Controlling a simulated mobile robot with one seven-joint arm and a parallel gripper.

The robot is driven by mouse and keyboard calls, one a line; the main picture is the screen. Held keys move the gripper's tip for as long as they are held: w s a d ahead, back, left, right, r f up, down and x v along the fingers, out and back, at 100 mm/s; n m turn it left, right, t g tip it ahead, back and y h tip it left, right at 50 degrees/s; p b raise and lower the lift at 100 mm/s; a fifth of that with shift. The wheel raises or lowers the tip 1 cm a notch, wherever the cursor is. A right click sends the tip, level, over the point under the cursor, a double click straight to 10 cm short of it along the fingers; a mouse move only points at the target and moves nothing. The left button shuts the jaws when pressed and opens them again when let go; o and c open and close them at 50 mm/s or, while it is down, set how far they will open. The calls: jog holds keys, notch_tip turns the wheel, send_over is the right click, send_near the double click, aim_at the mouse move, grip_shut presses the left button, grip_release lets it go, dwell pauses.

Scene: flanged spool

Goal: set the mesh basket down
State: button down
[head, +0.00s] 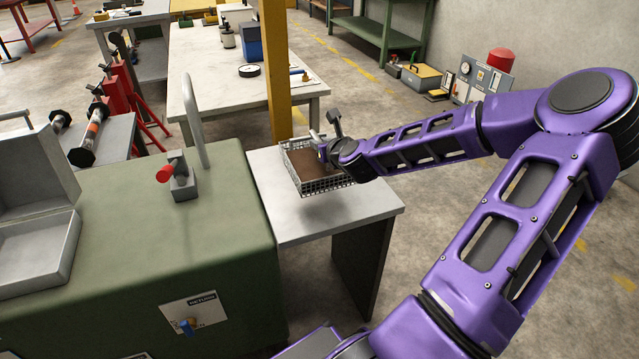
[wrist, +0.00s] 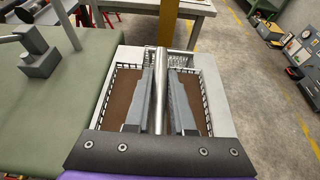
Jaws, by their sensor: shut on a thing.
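The mesh basket (head: 326,185) is a shallow wire tray with a brown floor, held level over the small light-grey side table (head: 352,217). A dark patch shows on the tabletop just in front of it; I cannot tell whether its underside touches the top or hangs slightly above. My gripper (head: 326,148) is at the basket's right side in the head view. In the wrist view the jaws (wrist: 163,78) are shut on the basket's round metal handle bar, with the brown floor (wrist: 125,98) showing on both sides.
A green machine cabinet (head: 150,250) with a tall bent grey handle stands close on the left. A yellow post (head: 276,70) rises behind the side table. A larger workbench (head: 215,75) stands farther back. The front part of the side table is bare.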

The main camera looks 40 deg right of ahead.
aim_at(332, 182)
notch_tip(332, 182, down, 10)
jog(key=shift+d+r+b, duration=0.1)
jog(key=shift+b, duration=1.15)
jog(key=c, duration=0.8)
grip_release()
jog(key=shift+o, duration=0.2)
jog(key=p+v, duration=0.2)
jog(key=v, duration=1)
